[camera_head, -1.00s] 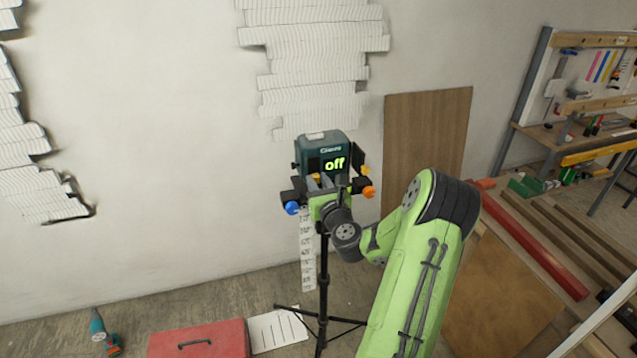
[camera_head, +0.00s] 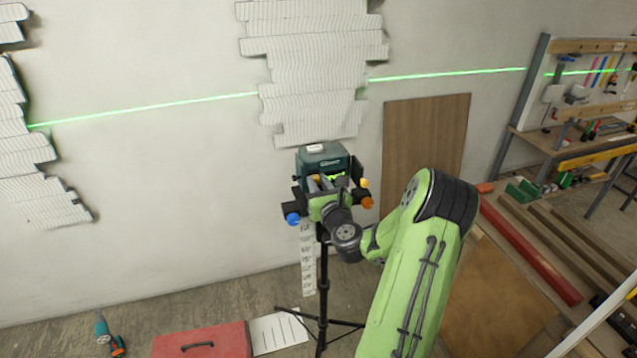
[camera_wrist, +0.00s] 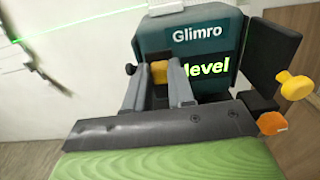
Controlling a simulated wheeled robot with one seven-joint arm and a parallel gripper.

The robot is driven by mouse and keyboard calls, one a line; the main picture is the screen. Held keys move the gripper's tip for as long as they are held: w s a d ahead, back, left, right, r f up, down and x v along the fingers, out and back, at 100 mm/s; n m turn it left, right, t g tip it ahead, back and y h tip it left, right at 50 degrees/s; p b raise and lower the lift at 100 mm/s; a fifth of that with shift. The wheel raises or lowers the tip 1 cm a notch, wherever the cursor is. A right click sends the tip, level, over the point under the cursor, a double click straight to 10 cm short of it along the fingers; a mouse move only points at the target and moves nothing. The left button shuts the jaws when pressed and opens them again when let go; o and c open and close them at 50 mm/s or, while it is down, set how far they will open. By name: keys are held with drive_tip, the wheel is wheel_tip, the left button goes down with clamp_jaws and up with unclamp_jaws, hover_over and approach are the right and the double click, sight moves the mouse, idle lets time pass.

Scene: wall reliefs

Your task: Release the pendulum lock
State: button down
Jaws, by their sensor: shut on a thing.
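A dark teal laser level (camera_head: 318,160) marked "Glimro" stands on a black tripod (camera_head: 323,275) before the wall. It also shows in the wrist view (camera_wrist: 205,45), where its display (camera_wrist: 207,66) reads "level" in green. My gripper (camera_head: 322,185) is at the front of the laser level. In the wrist view, my gripper (camera_wrist: 158,82) has its two grey fingers on either side of a small yellow piece (camera_wrist: 158,72), likely the lock, and is shut on it. The fingers partly hide that piece and the left of the display.
An orange knob (camera_head: 366,203) and a yellow knob (camera_wrist: 296,85) are at the right side, a blue knob (camera_head: 292,219) at the left. A green laser line (camera_head: 150,107) crosses the wall. A red toolbox (camera_head: 200,342) and a drill (camera_head: 105,332) are on the floor.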

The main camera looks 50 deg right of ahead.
drive_tip(key=shift+r, duration=0.35)
drive_tip(key=c, duration=1.2)
unclamp_jaws()
drive_tip(key=shift+o, duration=1.2)
drive_tip(key=shift+f, duration=0.1)
drive_tip(key=shift+s+a+f+b, duration=0.1)
drive_tip(key=shift+s+f+b, duration=0.05)
drive_tip(key=shift+s+b, duration=0.15)
drive_tip(key=b+v, duration=1.5)
